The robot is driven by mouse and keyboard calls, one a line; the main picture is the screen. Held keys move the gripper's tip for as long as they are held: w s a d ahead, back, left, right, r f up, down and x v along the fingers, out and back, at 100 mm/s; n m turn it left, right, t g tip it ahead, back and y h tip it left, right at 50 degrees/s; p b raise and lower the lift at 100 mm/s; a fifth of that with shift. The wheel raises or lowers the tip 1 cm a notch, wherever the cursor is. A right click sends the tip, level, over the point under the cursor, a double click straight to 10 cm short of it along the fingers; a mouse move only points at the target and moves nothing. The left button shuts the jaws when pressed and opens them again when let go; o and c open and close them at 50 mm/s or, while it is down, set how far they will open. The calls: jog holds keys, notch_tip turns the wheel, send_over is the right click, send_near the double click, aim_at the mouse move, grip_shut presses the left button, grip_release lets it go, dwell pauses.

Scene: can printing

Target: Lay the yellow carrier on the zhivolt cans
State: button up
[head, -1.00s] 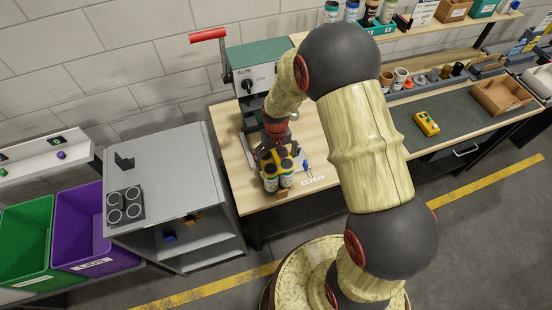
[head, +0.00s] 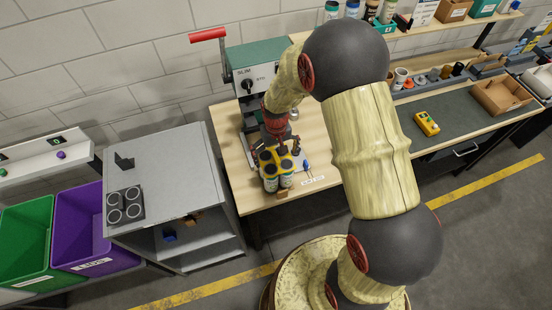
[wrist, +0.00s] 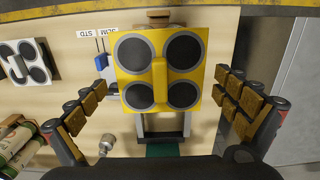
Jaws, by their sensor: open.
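The yellow carrier (wrist: 160,67) shows in the wrist view as a flat square plate with a raised middle bar. A dark round can top shows in each of its openings. In the head view, the yellow carrier (head: 277,158) lies at the tops of the grouped zhivolt cans (head: 286,180), which stand upright near the bench's front edge. How firmly it sits cannot be told. My gripper (wrist: 167,105) is open and empty, its fingers apart on either side of the carrier and not touching it. In the head view, my gripper (head: 282,145) is just behind the cans.
A can press (head: 262,75) with a red lever stands behind. A blue-handled tool (head: 306,164) and labels (head: 313,181) lie right of the cans. A white block with dark circles (wrist: 28,62) and labelled cans (wrist: 20,145) show left in the wrist view. A grey cabinet (head: 165,180) stands left.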

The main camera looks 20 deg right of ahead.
notch_tip(320, 180, up, 10)
dwell(0.3)
jog(key=shift+s+f, duration=0.1)
dwell(0.5)
jog(key=s+r+t+b, duration=0.3)
jog(key=s+t+b, duration=0.2)
jog(key=s+b, duration=1.6)
jog(key=shift+s+r+t, duration=0.2)
jog(key=shift+s+t, duration=0.1)
jog(key=shift+s, duration=0.1)
